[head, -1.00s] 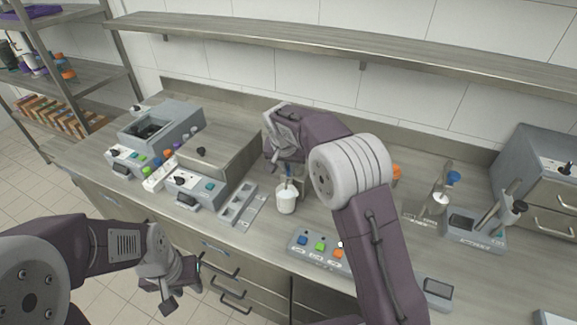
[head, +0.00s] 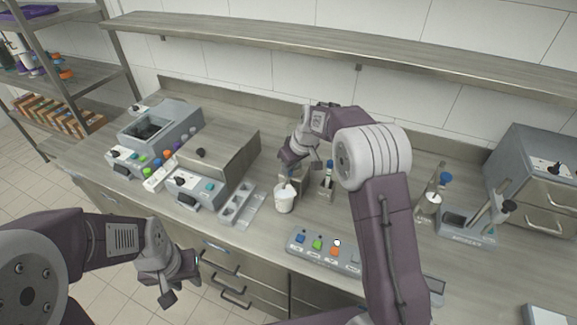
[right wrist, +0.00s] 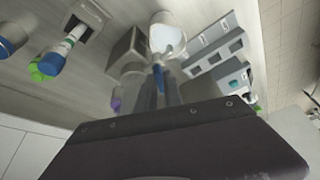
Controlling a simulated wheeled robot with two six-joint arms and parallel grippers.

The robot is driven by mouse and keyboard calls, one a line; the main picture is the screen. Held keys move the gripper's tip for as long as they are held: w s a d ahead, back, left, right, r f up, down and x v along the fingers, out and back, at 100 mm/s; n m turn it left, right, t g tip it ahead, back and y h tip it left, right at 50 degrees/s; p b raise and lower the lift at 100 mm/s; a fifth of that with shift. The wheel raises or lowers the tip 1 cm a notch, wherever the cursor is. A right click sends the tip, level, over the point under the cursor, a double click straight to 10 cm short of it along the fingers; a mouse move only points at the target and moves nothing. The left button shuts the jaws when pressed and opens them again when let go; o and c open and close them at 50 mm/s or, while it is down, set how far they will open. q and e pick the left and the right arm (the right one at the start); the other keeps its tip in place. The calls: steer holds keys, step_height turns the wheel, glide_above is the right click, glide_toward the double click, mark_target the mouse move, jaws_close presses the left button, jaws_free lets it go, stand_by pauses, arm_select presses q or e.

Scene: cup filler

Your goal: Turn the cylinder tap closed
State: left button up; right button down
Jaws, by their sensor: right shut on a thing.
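The cylinder tap shows in the right wrist view as a small blue handle (right wrist: 160,70) between the fingertips, beside the white cup's mouth. My right gripper (right wrist: 161,82) is shut on this blue handle. In the head view the right gripper (head: 289,174) is low over the counter, just behind the white cup (head: 284,201), and hides most of the tap. The cup stands upright and also shows in the right wrist view (right wrist: 167,38). My left gripper (head: 186,281) is open and empty in front of the counter edge, away from the tap.
A tube in a small stand (head: 326,187) is close right of the gripper. A grey rack (head: 236,205) is left of the cup. A panel with coloured buttons (head: 322,249) lies in front. More devices stand right (head: 466,222); a shelf (head: 330,45) runs overhead.

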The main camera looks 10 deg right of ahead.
steer(key=shift+w+d+n+g+y, duration=0.1)
steer(key=shift+n+g+y, duration=0.15)
steer(key=shift+n, duration=0.7)
steer(key=shift+w+d+n+g+y, duration=0.15)
steer(key=shift+n+y, duration=0.2)
steer(key=shift+n, duration=0.6)
steer(key=shift+s+a, duration=0.1)
steer(key=c, duration=1.5)
jaws_free()
steer(key=shift+r, duration=0.1)
steer(key=v, duration=0.9)
steer(key=shift+b, duration=0.3)
